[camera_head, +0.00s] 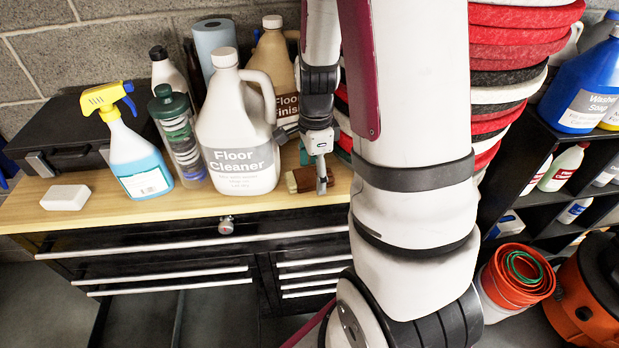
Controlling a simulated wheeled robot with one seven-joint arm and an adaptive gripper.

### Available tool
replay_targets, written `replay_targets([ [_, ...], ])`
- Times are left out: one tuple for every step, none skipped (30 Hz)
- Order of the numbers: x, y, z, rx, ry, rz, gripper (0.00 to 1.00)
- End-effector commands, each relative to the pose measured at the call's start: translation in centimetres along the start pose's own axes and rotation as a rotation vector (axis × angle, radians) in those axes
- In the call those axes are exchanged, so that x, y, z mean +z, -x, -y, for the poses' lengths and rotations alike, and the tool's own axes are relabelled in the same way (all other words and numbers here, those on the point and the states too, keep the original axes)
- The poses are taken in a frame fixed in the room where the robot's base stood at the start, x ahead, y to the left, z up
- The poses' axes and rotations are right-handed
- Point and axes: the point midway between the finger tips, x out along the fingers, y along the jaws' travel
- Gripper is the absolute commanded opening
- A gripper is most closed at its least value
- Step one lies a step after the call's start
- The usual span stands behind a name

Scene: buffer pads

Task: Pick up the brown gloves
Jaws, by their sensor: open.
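A small brown item (303,181), which may be the brown gloves, lies on the wooden worktop near its front edge. It is partly hidden behind my gripper, and I cannot make out its full shape. My gripper (321,188) points down in front of and over the right part of this item. Its fingers are open but seen edge-on, and nothing shows held in them. I cannot tell whether they touch the brown item.
A floor cleaner jug (238,130) stands close on the left. A spray bottle (134,150), wipes tube (178,140) and white block (66,197) are farther left. A floor finish jug (275,75) is behind. Stacked red and white pads (510,50) rise at right.

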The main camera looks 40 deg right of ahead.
Motion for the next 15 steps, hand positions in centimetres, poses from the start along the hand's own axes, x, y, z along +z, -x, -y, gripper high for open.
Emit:
replay_targets([
  [0.0,0.02,0.0,0.0,0.0,0.0,0.73],
  [0.0,0.02,0.0,0.0,0.0,0.0,0.71],
  [0.0,0.03,0.0,0.0,0.0,0.0,0.62],
  [0.0,0.03,0.0,0.0,0.0,0.0,0.55],
  [0.0,0.03,0.0,0.0,0.0,0.0,0.48],
  [0.0,0.04,0.0,0.0,0.001,0.0,0.39],
  [0.0,0.04,0.0,0.0,0.001,0.0,0.33],
  [0.0,0.04,0.0,0.0,0.001,0.0,0.26],
  [0.0,0.04,0.0,0.0,0.001,0.0,0.2],
  [0.0,0.04,0.0,0.0,0.001,0.0,0.2],
  [0.0,0.04,0.01,0.0,0.001,0.0,0.2],
  [0.0,0.04,0.01,0.0,0.001,0.0,0.2],
  [0.0,0.04,0.01,0.0,0.001,0.0,0.2],
  [0.0,0.04,0.01,0.0,0.001,0.0,0.2],
  [0.0,0.04,0.01,0.0,0.001,0.0,0.2],
])
